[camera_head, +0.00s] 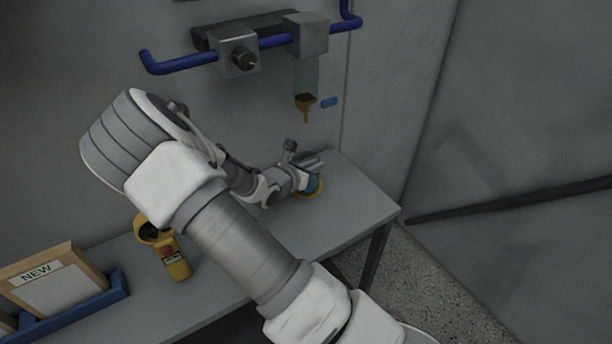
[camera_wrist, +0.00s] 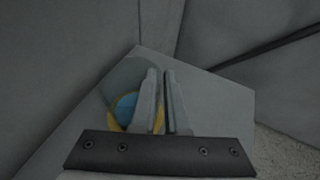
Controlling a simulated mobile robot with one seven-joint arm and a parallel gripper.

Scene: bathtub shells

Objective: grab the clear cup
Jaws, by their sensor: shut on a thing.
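The clear cup (camera_wrist: 122,78) shows in the wrist view as a faint, see-through round shape on the left of my fingers. Blue and yellow show through or under it, and a blue and yellow round thing (camera_head: 315,188) shows at the same place in the head view. My gripper (camera_wrist: 163,76) is nearly closed, with a narrow gap between its fingers, and is shut on the cup's wall at the right side. In the head view my gripper (camera_head: 311,174) is low over the table's far right part; the cup's outline there is too faint to tell.
The grey table (camera_head: 358,205) has free room right of the cup, up to its edge. A yellow handheld device (camera_head: 177,262) and a blue tray (camera_head: 80,312) with a "NEW" frame (camera_head: 50,283) stand left. A blue rail (camera_head: 185,63) with clamps is on the wall above.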

